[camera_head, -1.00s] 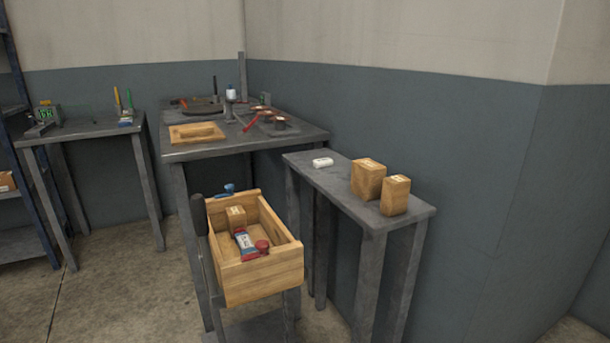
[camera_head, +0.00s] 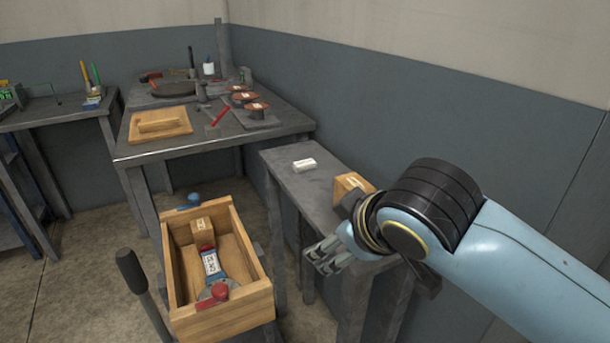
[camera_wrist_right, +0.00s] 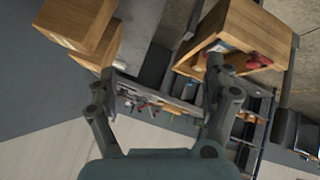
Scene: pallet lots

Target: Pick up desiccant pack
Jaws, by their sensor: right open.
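A small white pack (camera_head: 304,165), which looks like the desiccant pack, lies flat on the narrow grey side table (camera_head: 285,159). My right gripper (camera_head: 325,257) is in front of that table's edge, between it and the wooden crate. It is open and empty, apart from the pack and nearer to me. In the right wrist view its spread fingers (camera_wrist_right: 160,75) have nothing held between them. My left gripper is not in view.
A wooden crate (camera_head: 223,310) holds a small carton (camera_head: 204,232), a blue-and-white labelled item and a red-topped item. A carton (camera_head: 350,185) stands on the side table, partly behind my right arm. A workbench (camera_head: 215,148) with tools stands behind.

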